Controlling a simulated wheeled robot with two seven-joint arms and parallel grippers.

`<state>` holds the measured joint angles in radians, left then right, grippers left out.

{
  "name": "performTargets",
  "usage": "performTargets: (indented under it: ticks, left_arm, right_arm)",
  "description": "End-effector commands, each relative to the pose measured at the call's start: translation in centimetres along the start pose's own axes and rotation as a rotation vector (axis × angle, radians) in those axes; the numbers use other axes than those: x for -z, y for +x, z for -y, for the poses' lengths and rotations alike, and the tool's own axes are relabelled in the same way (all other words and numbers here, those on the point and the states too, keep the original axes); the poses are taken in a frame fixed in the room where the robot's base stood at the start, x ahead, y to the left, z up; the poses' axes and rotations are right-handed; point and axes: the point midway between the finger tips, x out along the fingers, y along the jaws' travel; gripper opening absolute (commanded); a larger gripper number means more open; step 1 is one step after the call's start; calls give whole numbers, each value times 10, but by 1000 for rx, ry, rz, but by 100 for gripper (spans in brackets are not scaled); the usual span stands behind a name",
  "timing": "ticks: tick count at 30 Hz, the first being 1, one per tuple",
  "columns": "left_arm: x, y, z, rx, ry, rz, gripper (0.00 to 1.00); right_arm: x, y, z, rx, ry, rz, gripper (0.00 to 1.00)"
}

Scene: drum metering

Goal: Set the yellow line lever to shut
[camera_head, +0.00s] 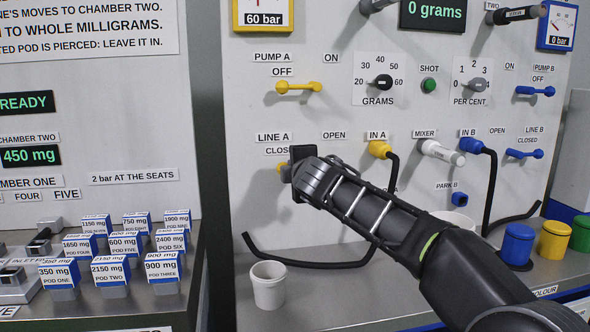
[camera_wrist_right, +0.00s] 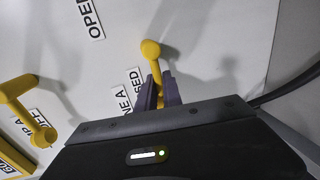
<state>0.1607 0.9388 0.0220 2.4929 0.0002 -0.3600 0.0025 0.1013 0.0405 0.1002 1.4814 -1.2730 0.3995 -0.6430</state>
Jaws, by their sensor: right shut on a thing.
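The yellow line lever (camera_wrist_right: 152,52) is on the panel by the LINE A labels. In the right wrist view its rounded end shows beyond the fingers and its bar runs back between them. My right gripper (camera_wrist_right: 158,92) is shut on this bar. In the head view the right gripper (camera_head: 293,167) covers most of the lever; a small yellow part (camera_head: 282,169) shows at its left, below the partly hidden CLOSED label (camera_head: 274,151). The OPEN label (camera_head: 334,135) is to the right. The lever's exact angle is hidden there. My left gripper is not in view.
The yellow pump A lever (camera_head: 298,87) is above, on the OFF side. The yellow IN A plug (camera_head: 380,149) and its black hose are to the right. A white cup (camera_head: 268,285) stands on the bench below. Labelled pods (camera_head: 110,272) stand at the left.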

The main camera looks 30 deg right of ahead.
Motion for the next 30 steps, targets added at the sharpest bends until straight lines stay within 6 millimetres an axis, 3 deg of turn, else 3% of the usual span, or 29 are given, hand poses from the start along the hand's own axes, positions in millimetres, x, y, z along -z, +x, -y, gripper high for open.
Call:
performTargets:
  ticks: [6,7,15,25,30]
  left_arm:
    - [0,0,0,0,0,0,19]
    - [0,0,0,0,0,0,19]
    - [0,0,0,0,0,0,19]
    - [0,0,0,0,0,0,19]
    - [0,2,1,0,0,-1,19]
  right_arm:
    - [1,1,2,4,-3,0,0]
    - [1,1,2,4,-3,0,11]
    - [0,0,1,2,-1,0,32]
    - [0,-4,1,1,-1,-1,32]
    - [0,-24,0,-1,0,0,32]
